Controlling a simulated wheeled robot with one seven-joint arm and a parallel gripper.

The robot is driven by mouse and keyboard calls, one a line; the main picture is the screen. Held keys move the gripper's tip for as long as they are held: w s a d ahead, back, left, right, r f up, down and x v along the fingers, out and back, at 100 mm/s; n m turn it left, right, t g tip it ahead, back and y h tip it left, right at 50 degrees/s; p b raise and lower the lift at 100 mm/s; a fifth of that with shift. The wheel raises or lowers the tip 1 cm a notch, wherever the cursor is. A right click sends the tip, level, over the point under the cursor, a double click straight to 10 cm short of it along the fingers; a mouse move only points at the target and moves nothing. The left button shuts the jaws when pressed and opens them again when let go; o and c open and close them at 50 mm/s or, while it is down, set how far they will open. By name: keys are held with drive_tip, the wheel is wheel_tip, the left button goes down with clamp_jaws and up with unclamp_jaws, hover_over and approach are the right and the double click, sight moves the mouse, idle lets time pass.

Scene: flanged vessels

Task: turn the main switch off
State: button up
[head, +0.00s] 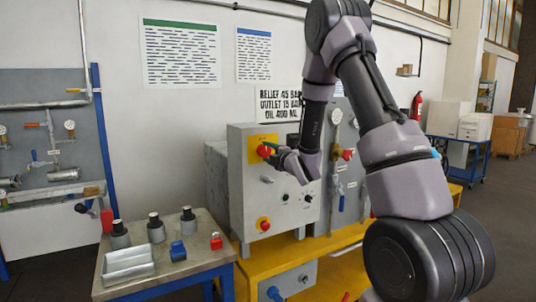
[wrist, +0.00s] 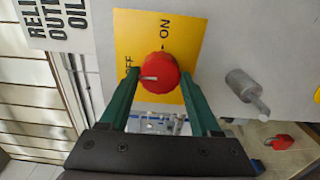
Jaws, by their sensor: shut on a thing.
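The main switch is a red round knob (wrist: 159,72) on a yellow plate (wrist: 127,32) with the words OFF and ON. In the wrist view its pale pointer mark lies to the left, roughly on the side of the word OFF. My gripper (wrist: 158,78) has its green fingers on either side of the knob and is shut on it. In the head view the knob (head: 264,151) shows at the upper part of the grey cabinet (head: 236,190), with my gripper (head: 273,155) coming to it from the right. My fingers partly cover the plate.
A grey metal peg (wrist: 244,86) sticks out beside the plate. Lower on the cabinet is a red button on yellow (head: 263,224). A side table (head: 190,268) holds a tray (head: 128,264), several dark-topped cylinders, a blue block (head: 178,251) and a red padlock (head: 216,241).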

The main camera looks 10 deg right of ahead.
drive_tip(key=o, duration=1.4)
drive_tip(key=v, duration=1)
drive_tip(key=shift+s+d, duration=0.1)
drive_tip(key=shift+s, duration=0.3)
drive_tip(key=shift+r, duration=0.1)
drive_tip(key=s+d+r+m+g+h, duration=0.45)
drive_tip(key=d+r+m+h, duration=0.35)
drive_tip(key=m, duration=0.6)
drive_tip(key=s+a+r+m+g+y, duration=0.1)
drive_tip(key=s+m, duration=0.3)
drive_tip(key=s, duration=0.4)
drive_tip(key=s+a+r+m+g+y, duration=0.2)
drive_tip(key=s+a+m, duration=0.1)
drive_tip(key=s, duration=0.5)
drive_tip(key=s+a+r+m+g+y, duration=0.1)
drive_tip(key=s+a+r+m+g, duration=0.1)
drive_tip(key=s+m, duration=0.3)
drive_tip(key=shift+s+r+g, duration=0.15)
drive_tip(key=shift+s, duration=0.65)
drive_tip(key=shift+s+r+g, duration=0.1)
drive_tip(key=shift+s+r, duration=0.05)
drive_tip(key=shift+s, duration=0.7)
